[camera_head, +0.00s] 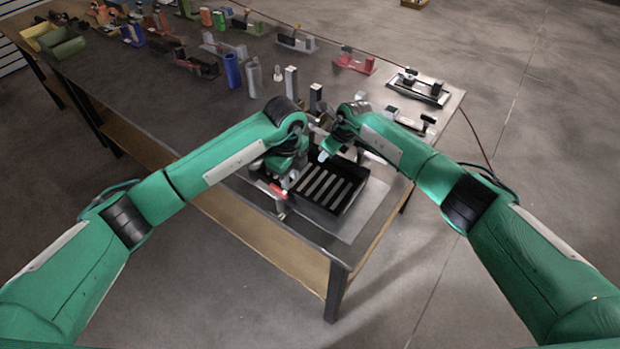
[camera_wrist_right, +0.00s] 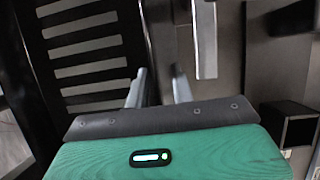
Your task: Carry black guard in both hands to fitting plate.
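The black guard (camera_head: 353,203), a shallow black frame with several pale slots, is at the near corner of the table, on or just above a light grey plate (camera_head: 377,194); I cannot tell if this is the fitting plate. My left gripper (camera_head: 283,187) is low at the guard's left side, its fingers too small to read. My right gripper (camera_head: 325,154) is at the guard's far side. In the right wrist view, the right gripper's fingers (camera_wrist_right: 157,88) are apart, with the edge of the guard (camera_wrist_right: 85,62) beside or between them.
Blue cylinders (camera_head: 233,71), a grey cylinder (camera_head: 253,80) and upright blocks (camera_head: 291,82) stand beyond my arms. A black-framed fixture (camera_head: 419,90) is at the right edge. Green and yellow bins (camera_head: 60,44) are far left. The table (camera_head: 160,85) has bare space at left.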

